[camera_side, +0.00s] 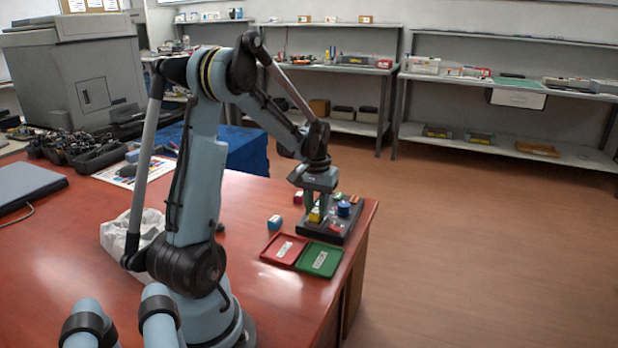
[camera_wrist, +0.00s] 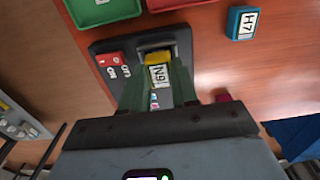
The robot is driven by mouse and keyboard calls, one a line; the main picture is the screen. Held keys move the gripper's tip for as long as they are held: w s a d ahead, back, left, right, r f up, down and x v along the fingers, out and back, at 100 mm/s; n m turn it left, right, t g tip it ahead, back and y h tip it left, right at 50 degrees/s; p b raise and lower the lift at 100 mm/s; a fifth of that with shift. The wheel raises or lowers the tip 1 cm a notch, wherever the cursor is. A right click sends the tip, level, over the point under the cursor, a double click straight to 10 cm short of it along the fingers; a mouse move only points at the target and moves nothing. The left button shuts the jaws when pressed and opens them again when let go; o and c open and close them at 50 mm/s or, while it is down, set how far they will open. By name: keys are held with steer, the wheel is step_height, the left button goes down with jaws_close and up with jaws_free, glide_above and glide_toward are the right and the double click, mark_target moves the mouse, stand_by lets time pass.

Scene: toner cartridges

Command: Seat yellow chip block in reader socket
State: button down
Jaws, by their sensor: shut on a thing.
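The yellow chip block (camera_wrist: 157,57) with a white label shows between the green fingers of my gripper (camera_wrist: 157,80) in the wrist view. My gripper is shut on it. In the side view the yellow block (camera_side: 314,215) is a small patch under my gripper (camera_side: 316,212), low over the dark reader board (camera_side: 336,237). The board (camera_wrist: 104,47) also shows behind the block in the wrist view. The socket is mostly hidden by the block and fingers, so I cannot tell whether the block is inside it or just above.
A red piece with white marks (camera_wrist: 112,66) and a blue round part (camera_side: 343,208) are on the board. A red tray (camera_side: 272,259) and a green tray (camera_side: 332,274) lie in front. A teal block (camera_side: 274,222) and a magenta block (camera_side: 298,197) stand on the table left of the board.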

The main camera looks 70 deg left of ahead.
steer(key=shift+f, duration=0.35)
stand_by(0.7)
steer(key=c, duration=0.8)
jaws_free()
steer(key=shift+r, duration=2.35)
